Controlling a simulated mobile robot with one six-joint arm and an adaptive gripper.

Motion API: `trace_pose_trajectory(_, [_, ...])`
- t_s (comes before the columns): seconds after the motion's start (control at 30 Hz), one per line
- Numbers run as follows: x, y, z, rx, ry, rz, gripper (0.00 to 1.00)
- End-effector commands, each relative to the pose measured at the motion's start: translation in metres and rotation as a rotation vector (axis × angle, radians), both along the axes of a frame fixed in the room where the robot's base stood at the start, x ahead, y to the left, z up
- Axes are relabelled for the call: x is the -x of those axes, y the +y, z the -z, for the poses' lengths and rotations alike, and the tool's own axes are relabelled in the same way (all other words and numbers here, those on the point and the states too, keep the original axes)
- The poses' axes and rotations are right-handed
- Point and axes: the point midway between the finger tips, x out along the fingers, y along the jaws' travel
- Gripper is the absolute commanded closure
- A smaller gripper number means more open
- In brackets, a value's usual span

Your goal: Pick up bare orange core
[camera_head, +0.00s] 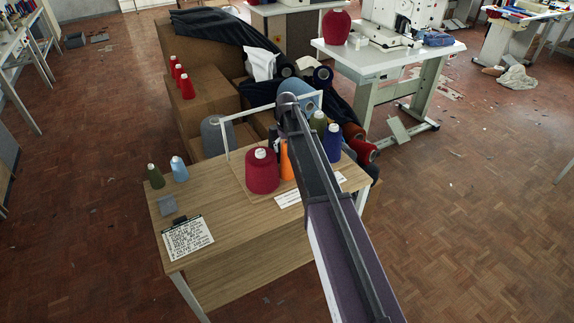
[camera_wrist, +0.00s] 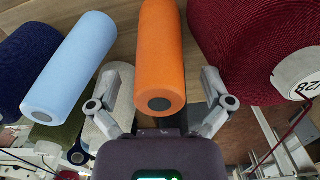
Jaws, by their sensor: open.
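The bare orange core (camera_wrist: 160,50) is a smooth orange cylinder with a dark hole in its near end, in the middle of the wrist view. In the head view the orange core (camera_head: 287,160) shows partly, between a crimson cone and my arm. My gripper (camera_wrist: 162,100) is open, with one finger on each side of the core's near end. Gaps show between the fingers and the core; I cannot tell how far along it they reach. In the head view my arm hides the gripper.
A crimson thread cone (camera_wrist: 250,45) is close on the right; a light-blue core (camera_wrist: 70,65) and a navy cone (camera_wrist: 25,65) are on the left. A pale cylinder (camera_wrist: 122,98) shows behind the left finger. The wooden table (camera_head: 235,225) has a clipboard (camera_head: 187,238) and free room front left.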

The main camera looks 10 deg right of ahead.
Motion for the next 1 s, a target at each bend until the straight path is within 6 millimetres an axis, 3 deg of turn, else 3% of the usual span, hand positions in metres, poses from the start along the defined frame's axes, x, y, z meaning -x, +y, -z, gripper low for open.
trace_pose_trajectory(0.2, [0.0000, -0.0002, 0.0137, 0.000, 0.000, 0.000, 0.00])
trace_pose_trajectory(0.87, [0.0000, 0.0000, 0.0141, 0.000, 0.000, 0.000, 0.00])
trace_pose_trajectory(1.0, [-0.0001, 0.0001, 0.0141, 0.000, 0.000, 0.000, 0.36])
